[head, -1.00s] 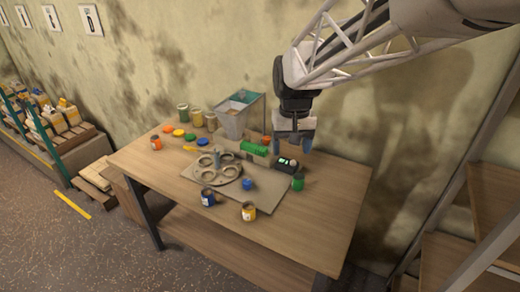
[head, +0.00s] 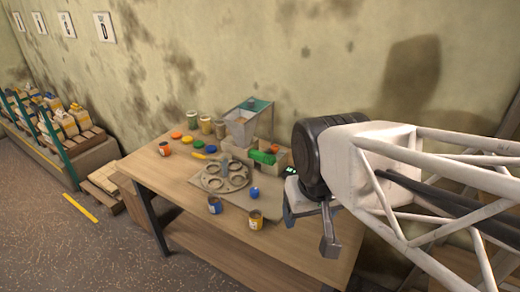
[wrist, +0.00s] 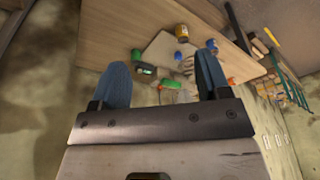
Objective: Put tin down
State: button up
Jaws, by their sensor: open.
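My gripper (head: 309,230) is open and empty, in the air over the right end of the wooden table. In the wrist view its blue fingers (wrist: 163,65) are spread wide with nothing between them. A blue tin (head: 215,205) and a yellow tin (head: 255,219) stand near the table's front edge. An orange tin (head: 165,149) stands at the left end. A green tin (wrist: 136,54) shows in the wrist view, standing on the table apart from the fingers; my arm hides it in the head view.
A grey mat on the table (head: 230,191) bears a round plate with ring holders (head: 211,184). Behind stand a hopper (head: 241,125), several jars (head: 205,124) and coloured lids (head: 198,143). A green part (head: 263,157) lies beside a small dark device (head: 290,171).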

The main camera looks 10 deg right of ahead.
jog(key=shift+o, duration=0.4)
jog(key=w+d+f+m+h, duration=0.1)
jog(key=w+d+f+m, duration=0.25)
jog(key=w, duration=0.65)
jog(key=w+d+f+m+h, duration=0.2)
jog(key=w+d+f+m, duration=0.15)
jog(key=w, duration=0.55)
jog(key=w+d+f+m, duration=0.3)
jog(key=w+d+f, duration=0.1)
jog(key=w+f, duration=0.4)
jog(key=w+d+f+m+g, duration=0.1)
jog(key=w+d+f+m, duration=0.2)
jog(key=w+f, duration=0.5)
jog(key=shift+d+f+h, duration=0.4)
jog(key=shift+d+f, duration=0.05)
jog(key=shift+d, duration=0.05)
jog(key=shift+x, duration=1.25)
